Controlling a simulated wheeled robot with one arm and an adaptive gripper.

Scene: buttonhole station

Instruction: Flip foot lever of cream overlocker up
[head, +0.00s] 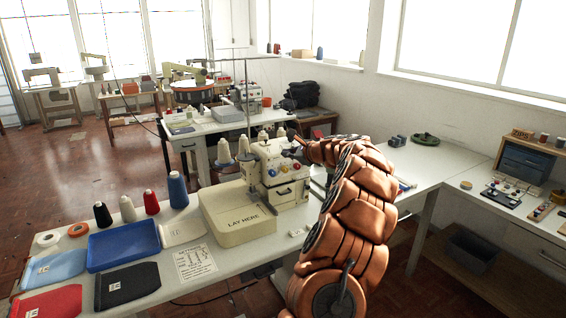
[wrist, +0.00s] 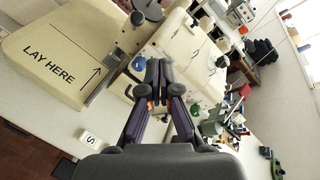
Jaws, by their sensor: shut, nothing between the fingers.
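The cream overlocker (head: 280,170) stands on the white table, right of a cream "LAY HERE" block. It has coloured dials and cones of thread behind it. In the wrist view its cream body (wrist: 178,42) fills the upper middle, tilted in the picture. My gripper (wrist: 158,72) is shut and empty, its dark fingertips in front of the machine's body; I cannot tell whether they touch it. In the head view my orange arm reaches to the machine's right side and the fingers cannot be made out. I cannot pick out the foot lever for certain in either view.
The "LAY HERE" block (head: 238,212) adjoins the machine's left side. A small white tile (head: 297,233) lies in front. A blue tray (head: 124,245), thread cones and folded cloths occupy the table's left. A side bench (head: 470,190) with small tools is at right.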

